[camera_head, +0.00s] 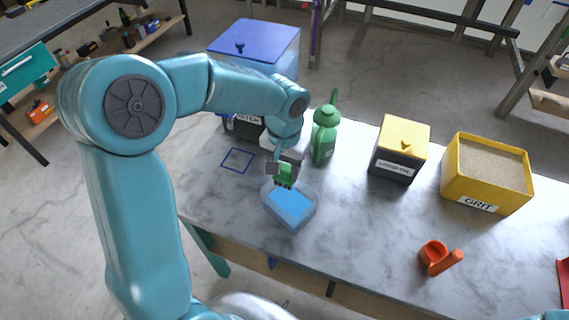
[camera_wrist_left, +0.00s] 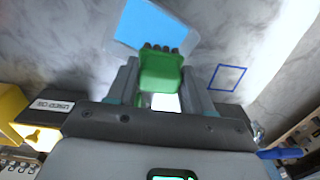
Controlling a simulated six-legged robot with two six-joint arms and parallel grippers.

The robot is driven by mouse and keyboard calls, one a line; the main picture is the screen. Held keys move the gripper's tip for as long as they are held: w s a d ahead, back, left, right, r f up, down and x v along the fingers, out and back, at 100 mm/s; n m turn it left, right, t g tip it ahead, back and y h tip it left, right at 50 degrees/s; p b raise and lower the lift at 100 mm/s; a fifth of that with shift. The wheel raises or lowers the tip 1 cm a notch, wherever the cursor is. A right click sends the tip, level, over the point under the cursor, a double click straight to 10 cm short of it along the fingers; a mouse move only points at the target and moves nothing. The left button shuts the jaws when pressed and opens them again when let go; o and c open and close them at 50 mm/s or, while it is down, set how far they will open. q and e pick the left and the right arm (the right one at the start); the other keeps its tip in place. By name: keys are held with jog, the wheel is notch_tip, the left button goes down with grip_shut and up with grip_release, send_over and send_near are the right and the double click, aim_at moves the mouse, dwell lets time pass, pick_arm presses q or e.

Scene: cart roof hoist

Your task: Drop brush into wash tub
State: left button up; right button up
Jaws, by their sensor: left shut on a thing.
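The green brush (camera_head: 286,174) has dark bristles. My left gripper (camera_head: 284,168) is shut on it, with the bristles pointing down over the back part of the wash tub. The tub (camera_head: 298,224) is a small clear container with blue in it, standing on the marble-look table. In the left wrist view the brush (camera_wrist_left: 160,74) sits between the two fingers, its bristle end overlapping the near edge of the blue tub (camera_wrist_left: 150,27). I cannot tell the exact height of the brush above the tub. My right gripper is out of view.
A green watering bottle (camera_head: 324,138) stands behind the tub. To the right are a black box with a yellow lid (camera_head: 403,136), a yellow GRIT bin (camera_head: 485,178) and an orange scoop-like item (camera_head: 437,258). A blue outlined square (camera_head: 237,160) on the left is bare.

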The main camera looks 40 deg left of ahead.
aim_at(283, 168)
pick_arm(q)
jog(key=shift+s, duration=0.15)
jog(key=o, duration=1.1)
jog(key=shift+o, duration=0.2)
notch_tip(283, 168, up, 16)
jog(key=shift+r, duration=0.2)
